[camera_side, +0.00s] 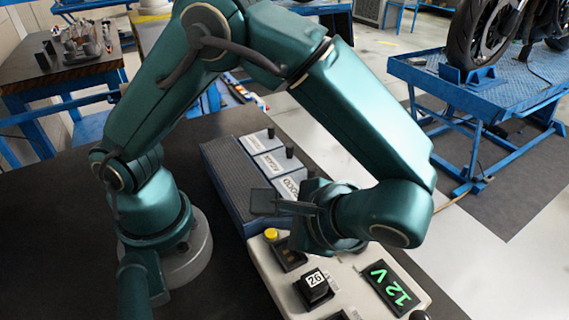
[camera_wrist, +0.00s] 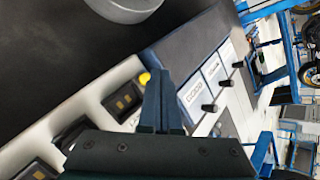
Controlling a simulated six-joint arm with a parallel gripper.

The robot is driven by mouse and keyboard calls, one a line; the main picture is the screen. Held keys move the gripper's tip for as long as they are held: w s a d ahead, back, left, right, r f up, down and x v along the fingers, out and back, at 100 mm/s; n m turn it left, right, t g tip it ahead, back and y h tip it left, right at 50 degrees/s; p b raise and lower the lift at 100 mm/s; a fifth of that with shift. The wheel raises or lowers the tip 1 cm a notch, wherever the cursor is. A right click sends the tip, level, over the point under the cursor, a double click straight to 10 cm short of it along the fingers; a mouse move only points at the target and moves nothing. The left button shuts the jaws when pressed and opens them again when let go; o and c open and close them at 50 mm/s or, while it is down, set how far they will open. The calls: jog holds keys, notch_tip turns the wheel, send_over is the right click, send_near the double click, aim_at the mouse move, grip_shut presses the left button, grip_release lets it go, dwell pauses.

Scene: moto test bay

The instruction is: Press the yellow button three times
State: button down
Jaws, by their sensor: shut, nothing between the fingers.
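The yellow button (camera_side: 271,234) is a small round cap near the left edge of a pale control panel (camera_side: 262,268) in the side view. I cannot tell whether the fingers touch the button.
The dark table (camera_side: 60,230) at left is clear.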

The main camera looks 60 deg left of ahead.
jog(key=shift+r, duration=2.5)
dwell(0.6)
notch_tip(320, 180, up, 4)
jog(key=shift+f, duration=0.1)
jog(key=shift+f, duration=0.1)
jog(key=shift+f, duration=4.35)
jog(key=shift+f, duration=0.1)
jog(key=shift+f, duration=0.3)
